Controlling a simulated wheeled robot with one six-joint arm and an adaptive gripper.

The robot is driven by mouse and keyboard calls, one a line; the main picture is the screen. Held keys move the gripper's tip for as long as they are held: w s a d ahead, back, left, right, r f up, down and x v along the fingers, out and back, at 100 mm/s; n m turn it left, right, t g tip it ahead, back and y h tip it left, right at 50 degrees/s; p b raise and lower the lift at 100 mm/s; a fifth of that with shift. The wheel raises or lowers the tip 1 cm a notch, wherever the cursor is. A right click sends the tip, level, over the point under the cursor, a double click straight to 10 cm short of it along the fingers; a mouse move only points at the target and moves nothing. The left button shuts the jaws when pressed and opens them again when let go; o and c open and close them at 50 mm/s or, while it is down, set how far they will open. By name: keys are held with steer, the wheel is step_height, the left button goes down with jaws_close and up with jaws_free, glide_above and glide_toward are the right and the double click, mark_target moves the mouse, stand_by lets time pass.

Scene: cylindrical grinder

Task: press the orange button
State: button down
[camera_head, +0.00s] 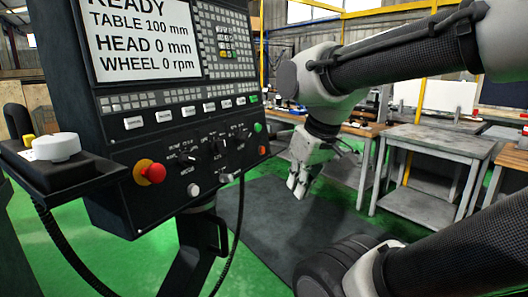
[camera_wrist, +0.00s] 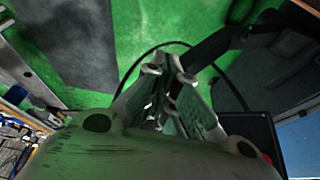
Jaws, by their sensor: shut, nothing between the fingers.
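The dark control panel (camera_head: 150,150) of the grinder fills the left of the head view. A small orange button (camera_head: 262,150) sits at its lower right edge, below a green button (camera_head: 257,127). A larger red mushroom button (camera_head: 152,173) on a yellow base is at the lower left. My gripper (camera_head: 297,187) hangs to the right of the panel, pointing down, apart from it and below the orange button in the picture. Its fingers are shut and empty. In the wrist view the closed fingers (camera_wrist: 168,75) point over the floor, and a small reddish spot (camera_wrist: 267,158) shows at lower right.
A white knob (camera_head: 56,147) stands on a side box at the left. A black cable hangs below the panel. Grey worktables (camera_head: 440,142) stand at the right. A dark mat (camera_head: 262,225) lies on the green floor, which is open below my gripper.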

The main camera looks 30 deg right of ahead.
mark_target(262, 150)
steer(key=shift+d, duration=0.1)
stand_by(0.6)
steer(key=w+d+f+m+y, duration=0.1)
steer(key=w+d+f+m, duration=0.4)
steer(key=w+d+m, duration=0.55)
steer(key=w+d+r+m+t+h, duration=0.2)
steer(key=w+d+m+t, duration=0.3)
steer(key=w, duration=0.8)
steer(key=d+r+m, duration=0.1)
steer(key=d+m, duration=0.1)
steer(key=d, duration=0.1)
steer(key=shift+w+d, duration=0.15)
steer(key=shift+d, duration=0.25)
steer(key=w+a+f, duration=0.1)
steer(key=w+a, duration=0.3)
steer(key=w, duration=0.3)
steer(key=shift+w+f, duration=0.2)
steer(key=shift+w, duration=0.15)
steer(key=shift+w+a, duration=0.1)
